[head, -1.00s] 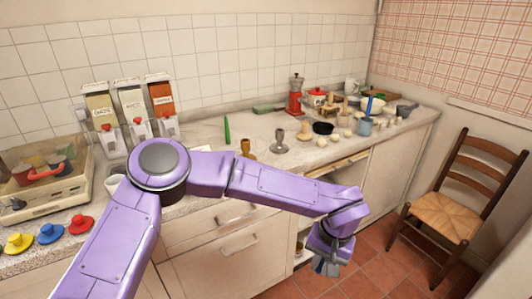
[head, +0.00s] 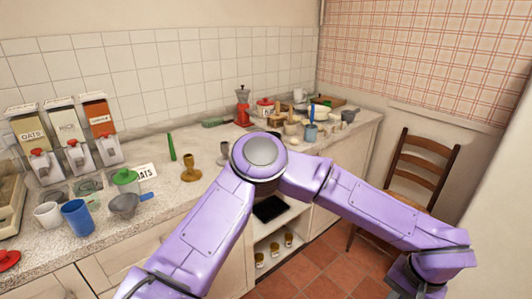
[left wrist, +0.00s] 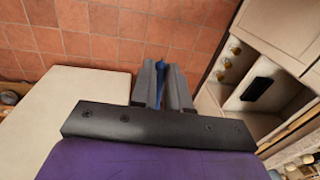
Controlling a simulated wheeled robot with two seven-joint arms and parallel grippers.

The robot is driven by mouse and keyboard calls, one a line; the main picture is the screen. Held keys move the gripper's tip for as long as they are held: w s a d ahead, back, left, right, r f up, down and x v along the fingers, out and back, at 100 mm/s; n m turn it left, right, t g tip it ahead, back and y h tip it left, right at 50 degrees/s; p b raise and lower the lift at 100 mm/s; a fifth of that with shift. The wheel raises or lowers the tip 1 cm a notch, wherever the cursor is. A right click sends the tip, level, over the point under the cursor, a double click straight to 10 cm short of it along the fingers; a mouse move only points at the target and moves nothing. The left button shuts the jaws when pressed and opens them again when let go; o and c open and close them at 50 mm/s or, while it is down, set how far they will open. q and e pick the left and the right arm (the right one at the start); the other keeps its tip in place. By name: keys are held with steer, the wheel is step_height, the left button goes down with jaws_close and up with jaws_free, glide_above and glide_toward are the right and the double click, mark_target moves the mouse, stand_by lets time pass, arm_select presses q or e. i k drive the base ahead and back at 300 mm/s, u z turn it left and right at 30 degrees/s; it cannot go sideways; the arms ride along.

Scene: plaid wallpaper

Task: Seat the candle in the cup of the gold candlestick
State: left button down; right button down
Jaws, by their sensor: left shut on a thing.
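The gold candlestick (head: 190,168) stands upright on the counter in the head view, its cup empty. A grey candlestick (head: 223,153) stands to its right, and a slim green upright stick, like a taper (head: 171,147), stands behind it to the left. My left gripper (left wrist: 161,68) is shut on a slim blue thing that looks like a candle (left wrist: 160,86), mostly hidden between the fingers in the left wrist view. That gripper is out over the floor, well away from the gold candlestick. In the head view its fingers are not clearly visible. My right gripper is not in view.
A green-lidded jar (head: 126,180), a strainer (head: 124,206), a blue cup (head: 77,217) and a white mug (head: 48,214) stand left of the gold candlestick. Crowded kitchenware fills the counter's far right end. A wooden chair (head: 412,185) stands right of the cabinets.

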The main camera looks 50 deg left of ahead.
mark_target(190, 164)
steer(key=i, duration=0.3)
steer(key=u, duration=1.05)
